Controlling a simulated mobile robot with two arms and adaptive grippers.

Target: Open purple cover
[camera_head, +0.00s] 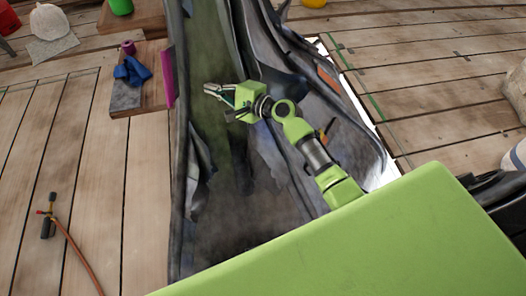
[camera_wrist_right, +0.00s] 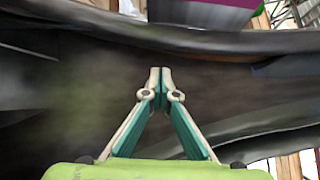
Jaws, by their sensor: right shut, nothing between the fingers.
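The purple cover (camera_head: 168,78) is a narrow magenta panel at the left edge of the dark finial, seen nearly edge-on in the head view. In the right wrist view, a purple surface (camera_wrist_right: 208,15) shows at the top edge, cut off by the frame, with a grey face beside it. My right gripper (camera_head: 211,89) is over the finial, to the right of the cover and apart from it. In the wrist view its fingertips (camera_wrist_right: 160,72) meet, with nothing between them. A dark ridge of the finial (camera_wrist_right: 100,28) lies between the fingertips and the purple surface. My left gripper is not in view.
The dark, folded finial (camera_head: 215,225) fills the middle, with raised ridges around my right arm. A wooden board (camera_head: 152,98) with a blue object (camera_head: 131,72) lies left of the cover. A torch with a hose (camera_head: 48,220) lies on the plank floor at left.

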